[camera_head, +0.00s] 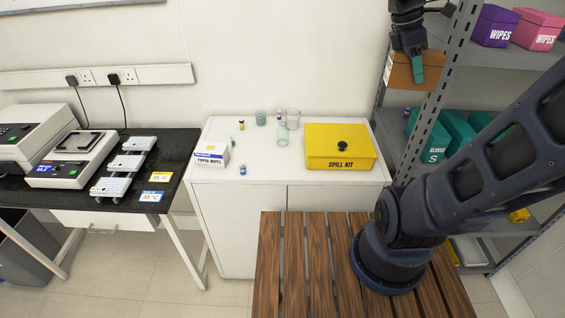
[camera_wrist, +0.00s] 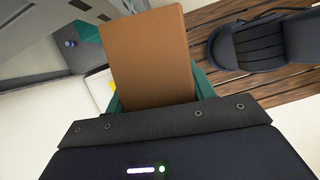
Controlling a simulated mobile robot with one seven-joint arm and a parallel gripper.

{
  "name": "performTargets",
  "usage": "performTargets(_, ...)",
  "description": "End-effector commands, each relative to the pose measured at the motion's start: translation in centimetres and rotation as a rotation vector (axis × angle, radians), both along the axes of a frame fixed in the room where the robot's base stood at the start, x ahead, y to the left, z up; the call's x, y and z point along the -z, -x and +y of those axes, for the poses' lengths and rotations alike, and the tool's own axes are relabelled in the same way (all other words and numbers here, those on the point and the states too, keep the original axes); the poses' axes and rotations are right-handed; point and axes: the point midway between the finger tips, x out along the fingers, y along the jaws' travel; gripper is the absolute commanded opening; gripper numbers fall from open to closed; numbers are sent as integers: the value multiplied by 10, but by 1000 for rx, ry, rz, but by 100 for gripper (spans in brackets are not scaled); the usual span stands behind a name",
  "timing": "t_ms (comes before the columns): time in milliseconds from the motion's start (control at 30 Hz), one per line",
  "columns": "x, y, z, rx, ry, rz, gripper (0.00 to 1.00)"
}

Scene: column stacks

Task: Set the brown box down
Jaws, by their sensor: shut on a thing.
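The brown box (camera_head: 402,74) is held in the air by my gripper (camera_head: 417,68), at the upper right of the head view, in front of the left post of the grey shelf rack. One teal fingertip shows against the box's side. In the wrist view the brown box (camera_wrist: 148,60) stands out from between the two teal fingers of my gripper (camera_wrist: 155,90). The gripper is shut on it. Its lower end is hidden by the gripper body.
The grey rack (camera_head: 440,80) holds a purple wipes box (camera_head: 494,25), a pink wipes box (camera_head: 537,30) and teal glove boxes (camera_head: 428,137). A white cabinet (camera_head: 265,182) bears a yellow spill kit (camera_head: 340,147) and glassware. Its front has free room. A slatted wooden surface (camera_head: 290,270) lies below.

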Motion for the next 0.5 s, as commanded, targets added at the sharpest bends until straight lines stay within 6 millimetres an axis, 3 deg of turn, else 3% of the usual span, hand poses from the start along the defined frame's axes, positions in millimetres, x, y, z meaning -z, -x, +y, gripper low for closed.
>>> performTargets(500,53,-83,118,-41,1,5,26)
